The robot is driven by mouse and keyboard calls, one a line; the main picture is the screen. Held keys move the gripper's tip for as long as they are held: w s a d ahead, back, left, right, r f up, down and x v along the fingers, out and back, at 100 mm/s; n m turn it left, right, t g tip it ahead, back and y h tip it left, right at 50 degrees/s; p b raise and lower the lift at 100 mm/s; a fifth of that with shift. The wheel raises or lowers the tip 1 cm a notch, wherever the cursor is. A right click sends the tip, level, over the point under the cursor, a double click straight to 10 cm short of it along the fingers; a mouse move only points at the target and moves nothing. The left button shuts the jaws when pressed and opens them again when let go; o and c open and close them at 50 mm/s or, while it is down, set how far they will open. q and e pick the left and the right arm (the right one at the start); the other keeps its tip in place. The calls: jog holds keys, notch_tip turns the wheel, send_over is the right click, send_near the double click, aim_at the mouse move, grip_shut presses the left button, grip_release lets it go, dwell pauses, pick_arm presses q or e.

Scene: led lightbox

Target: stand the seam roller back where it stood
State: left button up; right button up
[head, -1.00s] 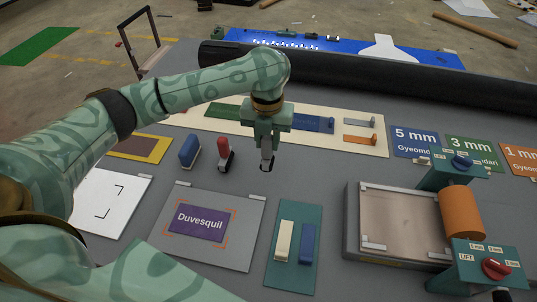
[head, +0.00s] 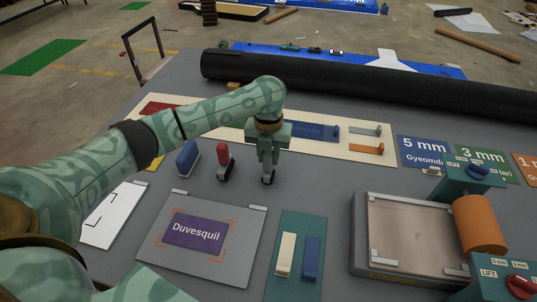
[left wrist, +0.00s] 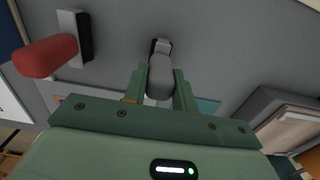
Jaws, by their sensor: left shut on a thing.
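My left gripper (head: 268,163) is shut on a small tool with a grey handle (left wrist: 160,78), which I take to be the seam roller. In the head view its dark lower end (head: 268,179) points down, at or just above the grey table; I cannot tell if it touches. In the left wrist view the handle lies between both fingers, with a dark and pale end (left wrist: 161,47) beyond them. A similar red-handled tool (head: 224,158) stands upright just left of the gripper. My right gripper is not in view.
A blue block-like tool (head: 187,158) stands left of the red one. In front are the Duvesquil plate (head: 238,258) and a teal mat (head: 297,287) with a cream and a blue bar. The roller press (head: 420,273) is at right. Bare grey table surrounds the gripper.

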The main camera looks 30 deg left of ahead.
pick_arm(q)
jog(key=o, duration=1)
jog(key=shift+f, duration=0.1)
notch_tip(320, 180, up, 12)
jog(key=p, duration=0.4)
jog(key=shift+r, duration=0.2)
